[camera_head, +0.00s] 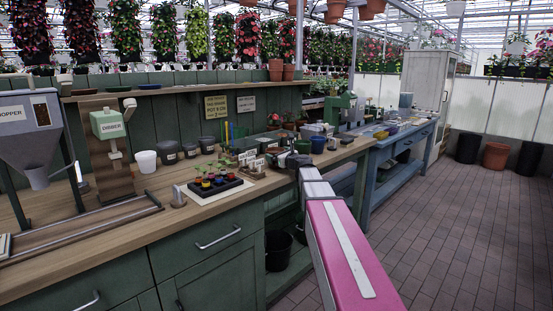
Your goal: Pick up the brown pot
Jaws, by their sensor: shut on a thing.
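My arm reaches from the lower right to the right part of the long wooden bench (110,232). My gripper (290,158) is at its far end, low over the bench among small dark items. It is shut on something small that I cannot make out. Two brown pots (275,70) stand side by side on the raised shelf behind the bench, apart from my gripper. A larger brown pot (495,156) stands on the floor at the far right between two dark pots.
A black tray (214,187) with small coloured pots lies on the bench left of my gripper. Dark pots (168,152) and a white pot (146,161) stand behind it. A hopper (30,130) and a dibber (109,125) fill the left. The brick floor at right is clear.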

